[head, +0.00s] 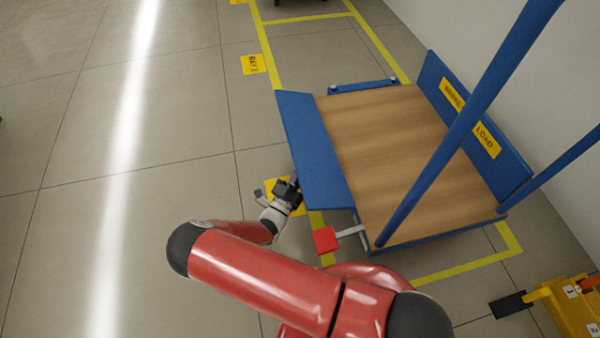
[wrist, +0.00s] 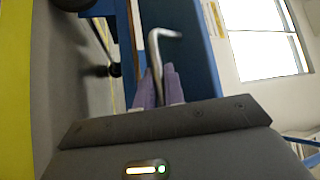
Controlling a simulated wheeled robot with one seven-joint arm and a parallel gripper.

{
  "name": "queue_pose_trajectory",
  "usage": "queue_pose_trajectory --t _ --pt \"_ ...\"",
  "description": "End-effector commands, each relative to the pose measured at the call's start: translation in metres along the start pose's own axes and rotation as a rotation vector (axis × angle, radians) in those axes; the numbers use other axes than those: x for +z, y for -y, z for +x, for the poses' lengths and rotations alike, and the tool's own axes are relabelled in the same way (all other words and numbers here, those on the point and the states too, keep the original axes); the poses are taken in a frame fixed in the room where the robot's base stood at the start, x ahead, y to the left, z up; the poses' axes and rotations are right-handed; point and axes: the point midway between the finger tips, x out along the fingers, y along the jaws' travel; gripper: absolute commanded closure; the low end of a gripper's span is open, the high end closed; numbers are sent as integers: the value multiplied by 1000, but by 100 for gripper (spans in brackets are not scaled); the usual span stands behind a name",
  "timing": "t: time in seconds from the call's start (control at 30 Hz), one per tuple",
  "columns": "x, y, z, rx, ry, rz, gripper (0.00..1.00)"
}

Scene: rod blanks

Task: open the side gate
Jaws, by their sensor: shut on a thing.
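The side gate (head: 312,150) is the blue panel along the left side of the wooden-decked cart (head: 385,150). In the head view it leans outward from the deck edge; its exact angle is hard to tell. My gripper (head: 294,186) is at the gate's outer edge, near its front corner. In the wrist view, my purple fingertips (wrist: 159,88) are shut on a bent metal rod (wrist: 155,50). The rod's top hooks to the right, in front of a blue panel (wrist: 190,50). Where the rod joins the cart is hidden.
A red pedal (head: 325,239) sticks out at the cart's front left corner. Blue posts (head: 465,120) rise on the near side. A yellow stand (head: 575,310) is at the lower right. The floor (head: 180,200) left of the cart is clear.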

Motion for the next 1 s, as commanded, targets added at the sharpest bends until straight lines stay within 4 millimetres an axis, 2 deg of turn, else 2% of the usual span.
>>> queue_pose_trajectory --t 0.03,0.07,0.2,0.47,0.57,0.83,1.0 --pt "1 1 0 -2 2 2 100" --pt "1 1 0 -2 2 2 87" --pt "1 1 0 -2 1 2 68" --pt "1 2 0 -4 1 2 68" --pt "1 2 -7 -2 1 2 68" --pt "1 1 -52 -1 4 1 68" --pt "1 1 -72 -1 3 1 68"
